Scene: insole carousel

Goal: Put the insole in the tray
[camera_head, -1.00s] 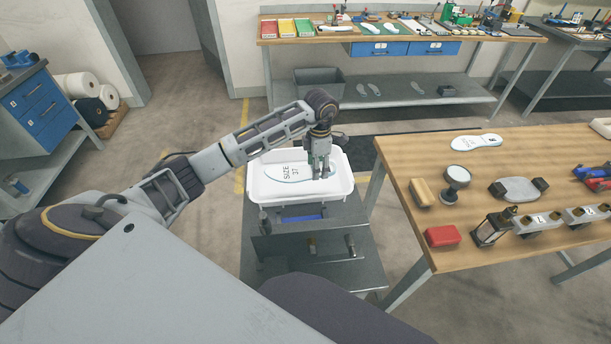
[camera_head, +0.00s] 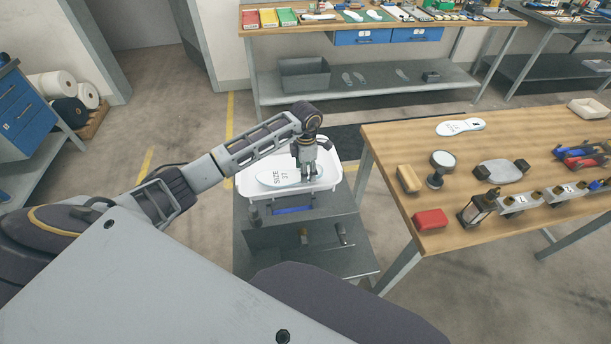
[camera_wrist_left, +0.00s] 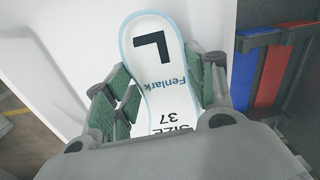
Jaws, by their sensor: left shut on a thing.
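My left gripper (camera_head: 308,177) is shut on a white insole (camera_head: 274,180) marked "SIZE 37". In the left wrist view the insole (camera_wrist_left: 152,70) shows a black "L" and the name "Fenlark", with the green finger pads of the gripper (camera_wrist_left: 165,98) on either side of it. The insole lies over the inside of the white tray (camera_head: 328,171). Whether it touches the tray floor, I cannot tell. My right gripper is not in view.
The tray stands on a grey trolley (camera_head: 245,228). A wooden table (camera_head: 400,150) to the right holds another insole (camera_head: 460,127), a red block (camera_head: 430,219), a tan block (camera_head: 408,179) and a lantern (camera_head: 477,210). A bench with a grey bin (camera_head: 304,74) is behind.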

